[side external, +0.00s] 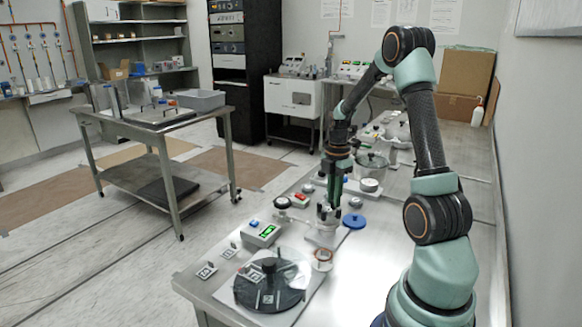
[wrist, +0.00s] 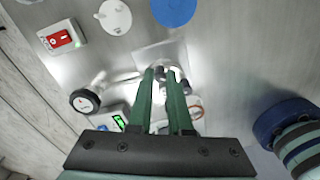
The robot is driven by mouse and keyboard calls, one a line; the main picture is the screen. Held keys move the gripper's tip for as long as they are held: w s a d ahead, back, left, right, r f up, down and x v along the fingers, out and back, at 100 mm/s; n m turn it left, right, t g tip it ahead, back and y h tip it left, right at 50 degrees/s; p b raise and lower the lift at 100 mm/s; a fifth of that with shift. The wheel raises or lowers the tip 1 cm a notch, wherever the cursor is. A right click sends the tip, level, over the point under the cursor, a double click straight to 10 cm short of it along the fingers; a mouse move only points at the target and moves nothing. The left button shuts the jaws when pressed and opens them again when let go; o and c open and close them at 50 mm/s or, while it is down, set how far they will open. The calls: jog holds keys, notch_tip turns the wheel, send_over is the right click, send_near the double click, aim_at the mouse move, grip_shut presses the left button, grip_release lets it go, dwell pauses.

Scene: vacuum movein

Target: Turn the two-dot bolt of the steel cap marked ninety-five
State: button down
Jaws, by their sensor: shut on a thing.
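A small steel fitting with upright bolts, which looks like the steel cap (side external: 328,214), stands on a pale square plate (side external: 324,238) on the bench. In the wrist view the plate (wrist: 158,54) shows just beyond my fingertips. My gripper (side external: 333,200) points down over the fitting. Its two green fingers (wrist: 168,72) are close together and shut on a small metal bolt, mostly hidden between the tips. Other short steel posts show beside the fingertips. The dots on the bolts and the number on the cap are too small to read.
A black disc (side external: 271,284) with a central knob lies at the bench's front. A green-lit box (side external: 263,233), a red switch (side external: 300,198), a dial gauge (wrist: 84,100) and a blue disc (side external: 354,221) stand around the fitting. A glass vessel (side external: 372,168) stands behind.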

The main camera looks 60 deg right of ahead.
jog(key=shift+m, duration=2.5)
jog(key=c, duration=0.8)
grip_release()
jog(key=shift+c, duration=0.2)
notch_tip(320, 180, up, 12)
jog(key=shift+r, duration=0.1)
